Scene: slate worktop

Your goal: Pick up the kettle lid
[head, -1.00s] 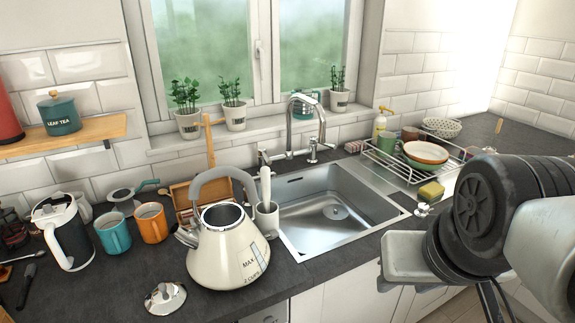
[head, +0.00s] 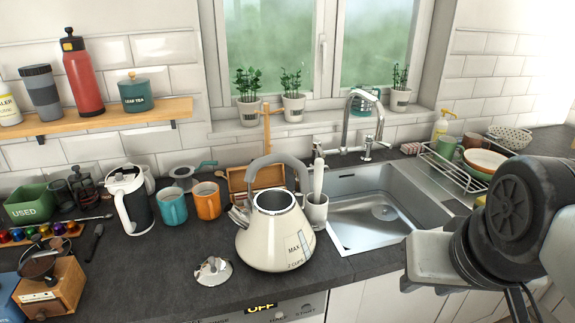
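The kettle lid (head: 213,271) is a small shiny silver disc with a knob. It lies on the dark worktop near the front edge, to the left of the kettle and apart from it. The cream kettle (head: 273,240) stands upright with its top open and its grey handle raised. My arm shows at the right edge of the head view, well to the right of the lid.
A sink (head: 385,208) lies right of the kettle, with a dish rack (head: 452,172) beyond. Mugs, including a teal mug (head: 172,207) and an orange mug (head: 207,201), stand behind the lid. A wooden grinder (head: 50,292) is at front left.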

